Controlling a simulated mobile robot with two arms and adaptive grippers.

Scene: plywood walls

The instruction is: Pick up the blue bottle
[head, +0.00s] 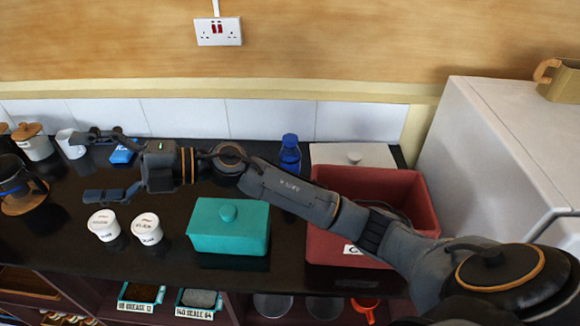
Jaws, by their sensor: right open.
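The blue bottle (290,153) stands upright on the dark counter (185,185) near the tiled back wall, just behind my right forearm, which hides its lower part. My right gripper (108,164) reaches across the counter to the left of the bottle. Its two fingers are spread wide, with nothing between them, and it is well apart from the bottle. My left gripper is not in view.
A teal lidded box (228,232) and two white pots (104,225) stand in front of my right arm. A red bin (408,195) lies partly under the arm. A white lidded box (352,155) is right of the bottle. A small blue item (122,154) lies behind the gripper.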

